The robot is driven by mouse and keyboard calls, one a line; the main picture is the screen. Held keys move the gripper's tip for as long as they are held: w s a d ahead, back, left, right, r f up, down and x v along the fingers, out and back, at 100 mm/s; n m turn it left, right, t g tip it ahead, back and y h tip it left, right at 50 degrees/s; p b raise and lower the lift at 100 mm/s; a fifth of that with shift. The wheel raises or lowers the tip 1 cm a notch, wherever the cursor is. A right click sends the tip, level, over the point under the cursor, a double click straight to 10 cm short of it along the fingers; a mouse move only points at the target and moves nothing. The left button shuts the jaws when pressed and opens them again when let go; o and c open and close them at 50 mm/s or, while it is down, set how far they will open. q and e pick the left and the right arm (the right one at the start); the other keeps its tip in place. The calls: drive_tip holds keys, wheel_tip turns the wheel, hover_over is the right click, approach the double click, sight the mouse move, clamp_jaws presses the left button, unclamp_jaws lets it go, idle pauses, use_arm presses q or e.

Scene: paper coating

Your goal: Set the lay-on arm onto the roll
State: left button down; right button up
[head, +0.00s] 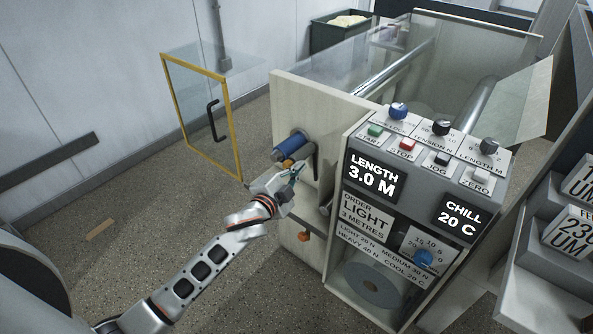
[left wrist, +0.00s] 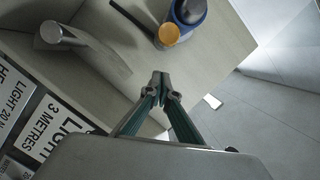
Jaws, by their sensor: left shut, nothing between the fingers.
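A blue roll (head: 291,145) with an orange end sticks out from the pale side panel of the machine; it also shows at the top of the left wrist view (left wrist: 190,14). A dark curved lever (head: 314,158), which looks like the lay-on arm, hangs beside the roll; a dark bar (left wrist: 130,16) shows near it in the left wrist view. I cannot tell whether it touches the roll. My left gripper (head: 296,171) is just below and in front of the roll. Its fingertips (left wrist: 161,78) are together and empty, apart from the roll. My right gripper is not in view.
The control box (head: 425,185) reads LENGTH 3.0 M, CHILL 20 C and ORDER LIGHT 3 METRES. An orange knob (head: 304,237) sits low on the panel. A yellow-framed glass door (head: 204,110) stands open at left. The floor (head: 130,205) between door and wall is mostly clear.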

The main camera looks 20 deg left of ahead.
use_arm(q)
drive_tip(key=s+a+r, duration=0.1)
drive_tip(key=s, duration=0.9)
drive_tip(key=s+d+f+n+g, duration=0.2)
drive_tip(key=s+f+n+g, duration=0.3)
drive_tip(key=s+f, duration=1.6)
drive_tip(key=s+n, duration=0.1)
drive_tip(key=n, duration=0.3)
drive_tip(key=shift+s+d+f+g, duration=0.3)
drive_tip(key=shift+s+g, duration=0.05)
drive_tip(key=shift+g, duration=0.05)
